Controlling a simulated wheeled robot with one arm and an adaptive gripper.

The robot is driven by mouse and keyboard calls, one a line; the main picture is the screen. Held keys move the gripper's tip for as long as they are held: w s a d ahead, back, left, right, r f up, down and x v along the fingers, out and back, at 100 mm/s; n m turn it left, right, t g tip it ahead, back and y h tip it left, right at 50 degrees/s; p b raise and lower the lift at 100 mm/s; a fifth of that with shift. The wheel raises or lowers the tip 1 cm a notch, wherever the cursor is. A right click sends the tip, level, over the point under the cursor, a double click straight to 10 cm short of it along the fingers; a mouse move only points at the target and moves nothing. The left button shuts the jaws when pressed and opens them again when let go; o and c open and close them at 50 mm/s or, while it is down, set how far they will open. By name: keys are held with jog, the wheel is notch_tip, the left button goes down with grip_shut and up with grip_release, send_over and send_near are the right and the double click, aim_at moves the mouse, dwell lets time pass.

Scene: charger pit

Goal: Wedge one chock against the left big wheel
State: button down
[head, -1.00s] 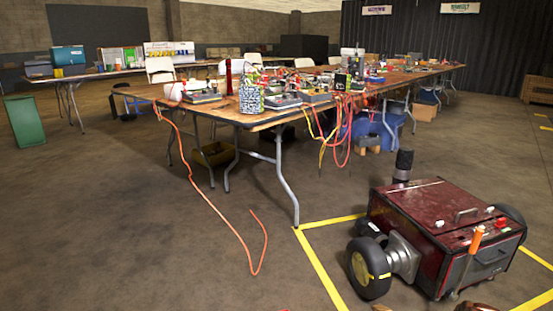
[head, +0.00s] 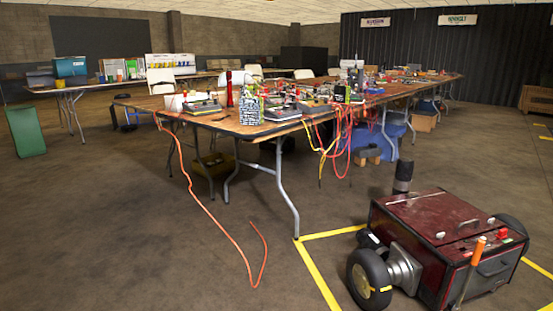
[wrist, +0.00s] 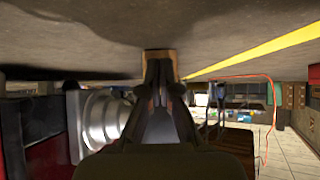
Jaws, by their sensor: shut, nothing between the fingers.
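The left big wheel (head: 369,279) is a black tyre with a pale hub and a yellow mark, on the left side of the dark red wheeled machine (head: 425,215) in the head view. In the wrist view, my gripper (wrist: 160,85) is shut and empty. A brown, wood-coloured block (wrist: 159,53), perhaps a chock, shows just beyond the fingertips; I cannot tell if they touch it. The machine's silver axle housing (wrist: 102,120) is close on the left there, with red bodywork beside it. No chock shows clearly in the head view, which does not include my gripper.
Yellow floor tape (head: 318,274) outlines the machine's bay. An orange cable (head: 225,232) lies on the floor to the left. A long cluttered table (head: 230,122) stands behind, with cables hanging from it. The floor at front left is clear.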

jog(key=shift+w+a+b, duration=0.25)
jog(key=shift+w+b, duration=0.15)
jog(key=shift+w, duration=0.4)
jog(key=shift+w+a+b, duration=0.2)
jog(key=shift+w+b, duration=0.25)
jog(key=shift+w, duration=0.3)
jog(key=shift+w+a+b, duration=0.25)
jog(key=shift+w+b, duration=0.15)
jog(key=shift+w, duration=0.4)
dwell(1.6)
jog(key=shift+s+d+r+p, duration=0.15)
jog(key=shift+s+r+p, duration=0.2)
jog(key=shift+p, duration=0.1)
jog(key=shift+s+f+p+v, duration=0.1)
jog(key=shift+f+p+v, duration=0.05)
jog(key=shift+p+v, duration=0.55)
jog(key=shift+s+f+p+v, duration=0.1)
jog(key=shift+p+v, duration=0.25)
jog(key=shift+v, duration=0.55)
jog(key=shift+s+f+p+v, duration=0.15)
jog(key=shift+p+v, duration=0.4)
jog(key=shift+v, duration=0.2)
jog(key=shift+d, duration=0.1)
jog(key=shift+r, duration=0.1)
